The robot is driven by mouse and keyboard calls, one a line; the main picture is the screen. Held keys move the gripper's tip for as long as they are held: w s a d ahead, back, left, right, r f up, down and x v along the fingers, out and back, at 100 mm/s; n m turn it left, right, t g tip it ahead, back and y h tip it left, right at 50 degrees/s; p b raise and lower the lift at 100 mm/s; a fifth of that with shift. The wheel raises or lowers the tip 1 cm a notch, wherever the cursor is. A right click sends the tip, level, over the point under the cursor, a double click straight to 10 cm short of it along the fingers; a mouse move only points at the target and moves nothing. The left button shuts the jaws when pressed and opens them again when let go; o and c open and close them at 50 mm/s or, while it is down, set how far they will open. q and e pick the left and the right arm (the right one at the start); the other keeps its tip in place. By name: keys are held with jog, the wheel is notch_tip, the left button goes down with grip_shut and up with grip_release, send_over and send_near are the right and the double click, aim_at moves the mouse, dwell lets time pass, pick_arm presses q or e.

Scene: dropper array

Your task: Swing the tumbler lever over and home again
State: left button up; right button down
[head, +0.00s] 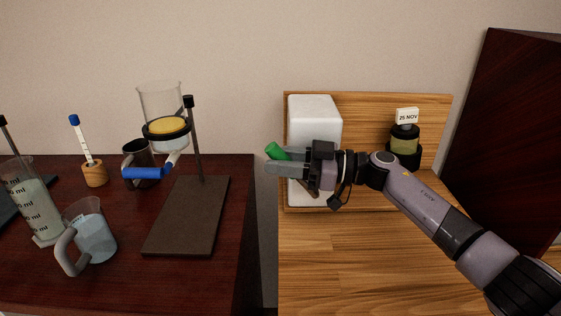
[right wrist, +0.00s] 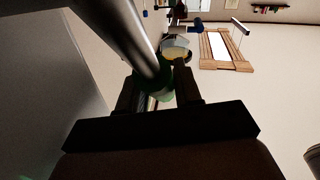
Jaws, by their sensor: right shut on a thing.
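The white box (head: 314,115) stands upright against a wooden backboard on the right-hand bench. A lever with a green grip (head: 275,150) shows at its left side. My right gripper (head: 275,163) reaches across the box's front from the right and is shut on the green grip. In the right wrist view the metal lever rod (right wrist: 137,38) runs down to the green grip (right wrist: 162,84) between the fingers. My gripper hides the lever's lower part and its joint with the box in the head view. My left gripper is not in view.
On the dark left-hand table, a stand (head: 187,225) carries a glass vessel (head: 160,102) with a blue-handled lever (head: 147,173). A jug (head: 95,237) and a measuring cylinder (head: 35,205) stand further left. A dated jar (head: 404,142) sits right of the box. Bare bench lies in front.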

jog(key=shift+d+r+y+b, duration=0.2)
jog(key=shift+d+y+b, duration=0.25)
jog(key=shift+d+y, duration=0.15)
jog(key=shift+d+r+y+b, duration=0.2)
jog(key=shift+d+y+b, duration=0.25)
jog(key=shift+y, duration=0.15)
jog(key=d+y+b, duration=0.1)
jog(key=d+r+m+t+y+b, duration=0.1)
jog(key=d+y+b, duration=0.1)
jog(key=shift+d+r+b, duration=0.1)
jog(key=shift+d+b, duration=0.05)
jog(key=shift+b, duration=0.15)
jog(key=shift+d+r+t+y, duration=0.15)
jog(key=shift+d+t+y, duration=0.15)
jog(key=shift+y, duration=0.1)
jog(key=shift+m+b, duration=0.3)
jog(key=c, duration=0.8)
grip_release()
jog(key=shift+c, duration=0.2)
